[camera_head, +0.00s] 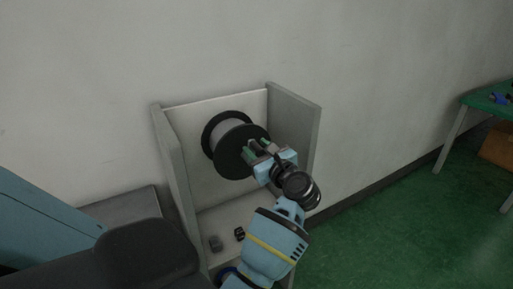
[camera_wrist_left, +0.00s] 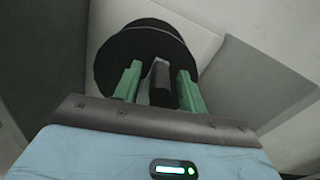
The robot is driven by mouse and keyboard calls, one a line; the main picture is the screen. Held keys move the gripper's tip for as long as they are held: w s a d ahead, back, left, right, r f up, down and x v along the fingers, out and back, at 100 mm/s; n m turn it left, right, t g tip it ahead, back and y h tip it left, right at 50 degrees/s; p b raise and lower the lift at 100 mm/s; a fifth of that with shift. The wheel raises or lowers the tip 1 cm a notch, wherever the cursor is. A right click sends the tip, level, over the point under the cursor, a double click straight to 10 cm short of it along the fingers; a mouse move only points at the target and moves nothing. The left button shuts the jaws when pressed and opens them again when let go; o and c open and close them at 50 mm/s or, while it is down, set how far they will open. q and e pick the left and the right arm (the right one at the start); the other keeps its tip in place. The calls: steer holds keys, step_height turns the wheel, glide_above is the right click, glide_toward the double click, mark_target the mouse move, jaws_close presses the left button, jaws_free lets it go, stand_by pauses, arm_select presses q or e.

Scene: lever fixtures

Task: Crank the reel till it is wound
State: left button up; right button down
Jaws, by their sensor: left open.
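The reel (camera_head: 229,155) has two black flanges and a pale grey drum between them. It sits in an open-fronted grey box against the wall. The black flange also fills the top of the left wrist view (camera_wrist_left: 140,45). A dark crank handle (camera_wrist_left: 161,84) sticks out from the flange towards me. My left gripper (camera_head: 254,149) is in front of the reel. In the left wrist view its green fingers (camera_wrist_left: 157,85) stand open on either side of the handle, with a gap visible at least on the left. My right gripper is not in view.
The box has a right side wall (camera_head: 295,125) close to my left gripper and a left wall (camera_head: 172,165). Small dark items (camera_head: 215,243) lie on its floor. A green table (camera_head: 490,103) stands far right, with clear green floor between.

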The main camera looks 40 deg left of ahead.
arm_select(q)
steer(key=shift+a, duration=0.15)
jaws_close()
steer(key=shift+w+r+m, duration=0.1)
steer(key=shift+w+m, duration=0.1)
steer(key=shift+m, duration=0.1)
stand_by(1.2)
